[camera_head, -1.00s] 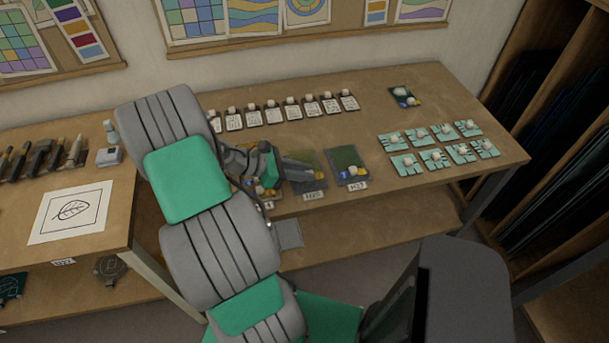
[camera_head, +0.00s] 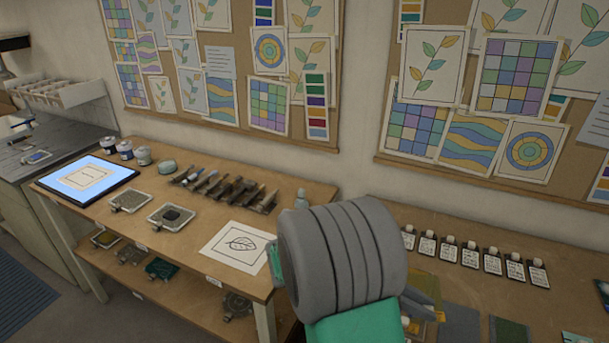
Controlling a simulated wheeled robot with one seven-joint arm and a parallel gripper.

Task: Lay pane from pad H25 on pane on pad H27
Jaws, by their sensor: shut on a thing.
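My grey and green arm covers much of the lower middle of the head view. Just right of it, a small part of my gripper (camera_head: 412,320) shows, mostly hidden behind the arm. It is shut on a yellowish see-through pane (camera_head: 425,287), which seems to be above the bench. A dark grey-blue pad (camera_head: 459,322) lies to the right of it, and a green pad (camera_head: 508,331) lies further right. Both are cut off by the lower edge. Their labels are out of view, so I cannot read which is H27. Any pane on the green pad is not visible.
Several small labelled cards with white knobs (camera_head: 470,254) stand in a row behind the pads. The left bench holds a leaf drawing (camera_head: 237,246), a row of tools (camera_head: 225,188) and a lit light panel (camera_head: 85,180). Pin boards hang behind.

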